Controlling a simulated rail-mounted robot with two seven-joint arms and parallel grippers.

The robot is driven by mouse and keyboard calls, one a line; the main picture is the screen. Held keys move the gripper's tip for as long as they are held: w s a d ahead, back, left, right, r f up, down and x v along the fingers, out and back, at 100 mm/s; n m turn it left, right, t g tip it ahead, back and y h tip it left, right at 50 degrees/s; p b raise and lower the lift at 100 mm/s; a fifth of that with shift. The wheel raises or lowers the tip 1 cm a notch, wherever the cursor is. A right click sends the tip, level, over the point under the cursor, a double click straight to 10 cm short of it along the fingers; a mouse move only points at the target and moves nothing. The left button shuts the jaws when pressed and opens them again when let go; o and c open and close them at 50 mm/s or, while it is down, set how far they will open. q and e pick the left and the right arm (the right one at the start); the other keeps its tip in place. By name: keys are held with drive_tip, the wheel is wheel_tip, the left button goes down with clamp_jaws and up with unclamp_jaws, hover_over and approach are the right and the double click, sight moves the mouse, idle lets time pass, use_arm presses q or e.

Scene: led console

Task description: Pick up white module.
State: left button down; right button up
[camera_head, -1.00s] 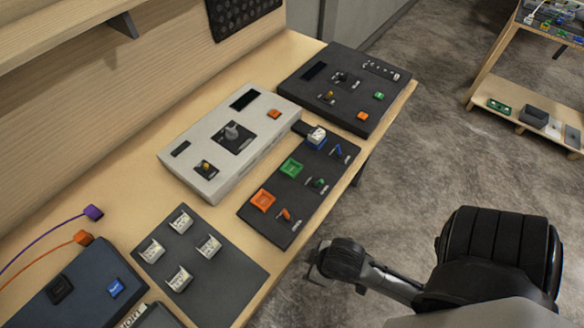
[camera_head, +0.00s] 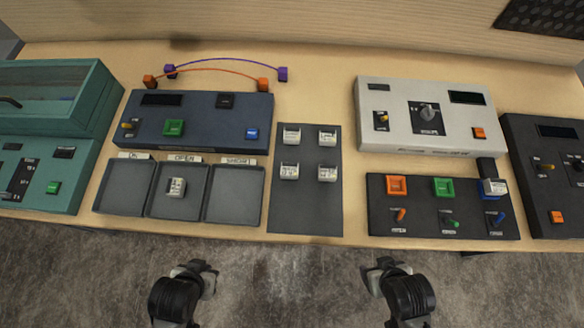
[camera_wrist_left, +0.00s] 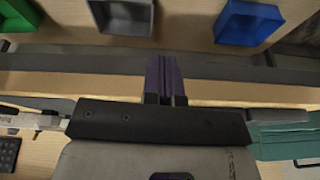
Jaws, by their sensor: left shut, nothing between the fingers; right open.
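Several small white modules stand on the dark mat (camera_head: 308,208) in two rows, one of them a front right module (camera_head: 327,174). Another white module (camera_head: 177,187) lies in the middle tray, and one more (camera_head: 494,188) sits at the blue socket of the dark panel. My left gripper (camera_head: 196,268) is shut and empty, in front of the table edge below the trays. Its closed fingers (camera_wrist_left: 165,78) show in the left wrist view. My right gripper (camera_head: 382,267) is open and empty, in front of the table between mat and dark panel. Neither gripper touches a module.
Three dark trays, including the right tray (camera_head: 234,196), lie in front of a blue console (camera_head: 195,135). A teal case (camera_head: 50,120) stands at the left. A light grey console (camera_head: 445,145) stands behind the dark panel (camera_head: 440,222). Purple and orange cables lie at the back.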

idle(0.4)
use_arm(q)
drive_tip(key=c, duration=1)
unclamp_jaws()
drive_tip(key=shift+d, duration=0.15)
drive_tip(key=shift+c, duration=0.2)
drive_tip(key=o, duration=0.7)
drive_tip(key=shift+a, duration=0.2)
